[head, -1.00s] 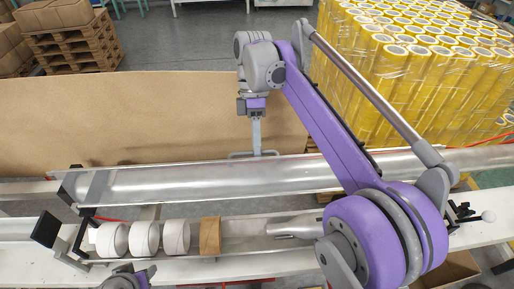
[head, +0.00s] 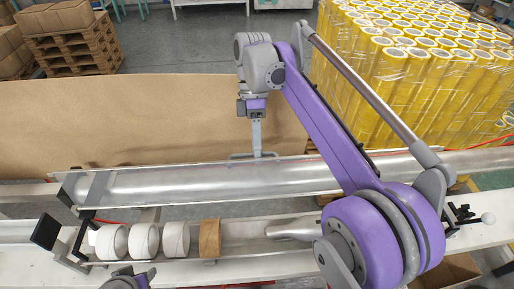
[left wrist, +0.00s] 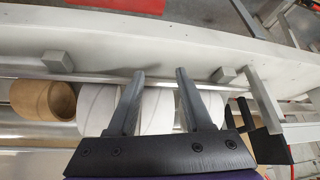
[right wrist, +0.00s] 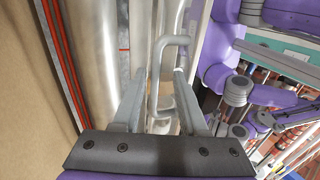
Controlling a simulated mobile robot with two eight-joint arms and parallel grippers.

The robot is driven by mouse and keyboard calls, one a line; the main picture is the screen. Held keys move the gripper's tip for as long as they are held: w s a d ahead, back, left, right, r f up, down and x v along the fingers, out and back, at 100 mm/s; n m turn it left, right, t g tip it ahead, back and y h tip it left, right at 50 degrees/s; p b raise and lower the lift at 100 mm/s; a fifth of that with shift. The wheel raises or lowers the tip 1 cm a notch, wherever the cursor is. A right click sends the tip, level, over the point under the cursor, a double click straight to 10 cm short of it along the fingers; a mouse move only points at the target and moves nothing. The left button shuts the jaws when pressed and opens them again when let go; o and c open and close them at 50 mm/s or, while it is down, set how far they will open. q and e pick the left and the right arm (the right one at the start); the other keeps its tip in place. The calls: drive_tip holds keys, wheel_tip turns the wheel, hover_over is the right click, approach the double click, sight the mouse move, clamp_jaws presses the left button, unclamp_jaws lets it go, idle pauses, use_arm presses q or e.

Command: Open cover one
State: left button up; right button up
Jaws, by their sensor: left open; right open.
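The long metal cover (head: 220,184) is swung back behind the trough (head: 255,243), which lies open. A bent handle (head: 252,154) stands at the cover's far edge. My right gripper (head: 256,152) is at this handle. In the right wrist view, the grey handle bar (right wrist: 160,85) shows between the open fingers of my right gripper (right wrist: 162,85); contact cannot be told. My left gripper (head: 133,280) is open at the bottom edge of the head view. In the left wrist view, the open fingers of my left gripper (left wrist: 160,80) are over the white rolls (left wrist: 157,110).
Several white rolls (head: 145,240) and a brown roll (head: 210,237) lie in the trough. A metal cone (head: 290,231) is to their right. A brown sheet (head: 150,115) stands behind the cover. Wrapped yellow tubes (head: 400,90) are stacked at the back right. Pallets (head: 75,45) stand back left.

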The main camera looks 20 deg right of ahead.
use_arm(q)
drive_tip(key=w+r+p, duration=0.1)
drive_tip(key=r+p, duration=0.1)
drive_tip(key=r, duration=0.1)
drive_tip(key=shift+w, duration=0.4)
use_arm(e)
drive_tip(key=v, duration=1)
drive_tip(key=shift+w+r, duration=0.25)
drive_tip(key=shift+d, duration=0.1)
